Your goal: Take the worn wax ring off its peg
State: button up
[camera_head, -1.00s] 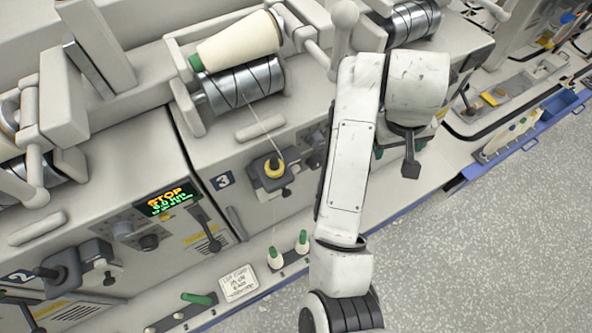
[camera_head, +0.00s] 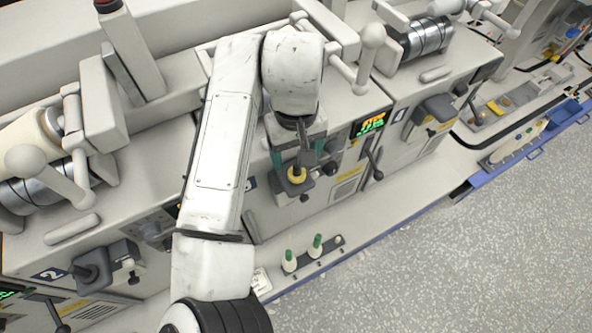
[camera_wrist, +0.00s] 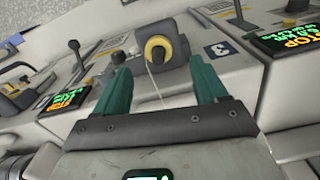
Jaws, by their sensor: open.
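The yellow wax ring (camera_head: 297,175) sits around a dark peg on a grey block at the front of a machine unit. In the wrist view the ring (camera_wrist: 157,46) faces me, around the peg's dark end (camera_wrist: 158,53). A pale thread runs from the ring toward me. My gripper (camera_wrist: 161,78) is open, with one teal finger on each side of the ring's line and nothing between them. The ring shows beyond the fingertips, apart from them. In the head view my gripper (camera_head: 297,155) is over the ring, and my wrist partly hides the block.
Two green-tipped cones (camera_head: 289,261) stand on the ledge below. A lit STOP display (camera_head: 370,124) and a lever (camera_head: 374,163) are to the right. A grey block (camera_head: 434,108) juts from the neighbouring unit. The floor at right is clear.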

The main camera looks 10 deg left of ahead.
aim_at(297, 167)
jog(key=shift+w+f+p, duration=0.1)
jog(key=shift+f+p, duration=0.5)
jog(key=shift+f, duration=2.3)
jog(key=shift+c, duration=0.5)
jog(key=c, duration=1)
jog(key=shift+r, duration=0.15)
